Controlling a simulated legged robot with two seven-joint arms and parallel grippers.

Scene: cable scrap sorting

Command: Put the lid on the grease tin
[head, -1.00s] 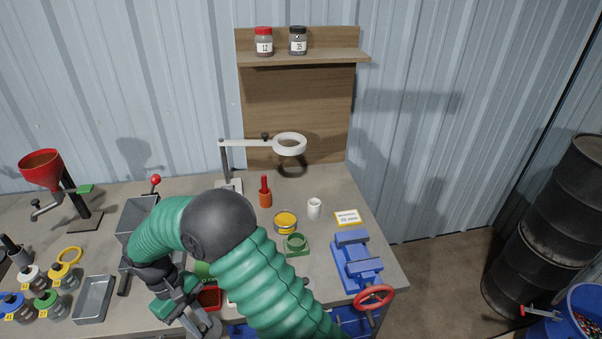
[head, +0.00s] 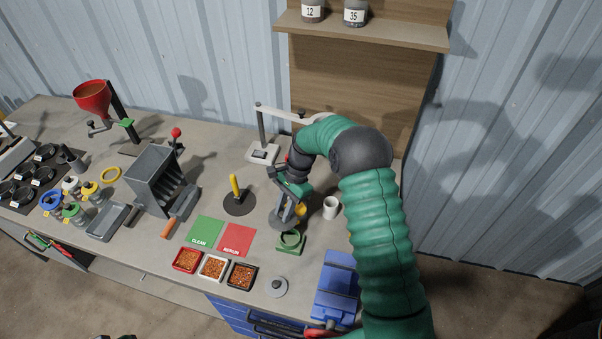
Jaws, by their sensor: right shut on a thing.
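My right gripper (head: 286,211) is shut on a flat grey round lid (head: 281,222), held low over the bench. The grease tin shows only as a bit of yellow grease (head: 301,210) just right of the fingers. The gripper and lid hide most of the tin. The lid looks beside or partly over the tin's near left side; I cannot tell if they touch.
A green ring holder (head: 290,243) stands just in front of the lid. A white mug (head: 331,208) is close on the right, a blue vise (head: 337,285) at front right. A yellow-handled stand (head: 238,203) is left. A knobbed grey disc (head: 277,287) lies near the front edge.

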